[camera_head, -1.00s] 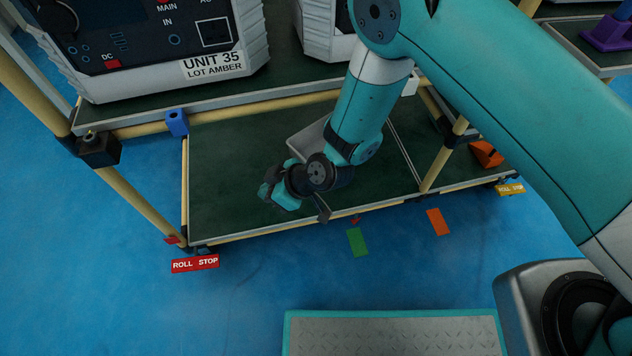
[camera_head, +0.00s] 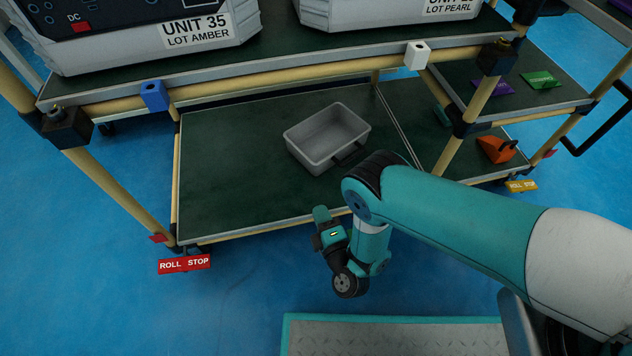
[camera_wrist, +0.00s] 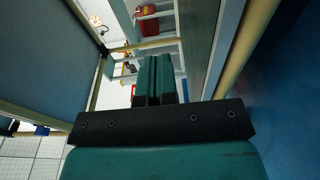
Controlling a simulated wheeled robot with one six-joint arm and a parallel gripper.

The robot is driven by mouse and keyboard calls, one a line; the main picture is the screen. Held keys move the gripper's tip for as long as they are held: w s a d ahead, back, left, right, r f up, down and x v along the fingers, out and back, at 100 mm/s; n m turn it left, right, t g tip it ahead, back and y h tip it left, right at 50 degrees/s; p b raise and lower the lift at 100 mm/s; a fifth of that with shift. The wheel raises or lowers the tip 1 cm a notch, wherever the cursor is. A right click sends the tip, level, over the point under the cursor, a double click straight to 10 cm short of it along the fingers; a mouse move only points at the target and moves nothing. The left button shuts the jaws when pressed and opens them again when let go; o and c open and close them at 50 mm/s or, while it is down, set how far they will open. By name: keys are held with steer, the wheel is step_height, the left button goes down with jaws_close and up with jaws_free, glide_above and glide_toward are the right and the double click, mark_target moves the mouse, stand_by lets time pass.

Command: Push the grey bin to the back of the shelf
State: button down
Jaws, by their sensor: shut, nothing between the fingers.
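The grey bin (camera_head: 327,137) is an open, empty tray. It stands upright, slightly turned, on the dark green lower shelf (camera_head: 232,165), with bare shelf to its left and in front of it. A dark handle is on its front side. My gripper (camera_head: 321,214) is in front of the shelf's front edge, below and apart from the bin. In the wrist view my gripper's fingers (camera_wrist: 154,78) are together with nothing between them. The bin is not seen in the wrist view.
The upper shelf holds a unit labelled UNIT 35 (camera_head: 150,35) above the lower shelf. Tan posts (camera_head: 115,190) frame the rack. An orange bin (camera_head: 497,149) sits at the right. A red roll stop (camera_head: 184,264) and a yellow one (camera_head: 521,185) mark the floor.

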mark_target(309, 163)
steer(key=shift+w+a+f+b, duration=0.2)
steer(key=shift+w+b, duration=0.25)
steer(key=shift+b, duration=0.45)
steer(key=shift+w+a+f+b, duration=0.15)
steer(key=shift+w+b, duration=0.3)
steer(key=shift+b, duration=0.5)
steer(key=shift+w+a+f+b, duration=0.1)
steer(key=shift+w+a+b, duration=0.25)
steer(key=shift+b, duration=0.55)
steer(key=b+x, duration=0.3)
steer(key=x, duration=0.2)
steer(key=shift+d, duration=0.2)
steer(key=w, duration=0.1)
steer(key=w+b, duration=0.1)
steer(key=w+d, duration=0.1)
steer(key=shift+w+r+b, duration=0.15)
steer(key=shift+r+b, duration=0.15)
steer(key=shift+r, duration=0.05)
steer(key=shift+w+d+r, duration=0.1)
steer(key=shift+w+d, duration=0.05)
steer(key=shift+w, duration=0.25)
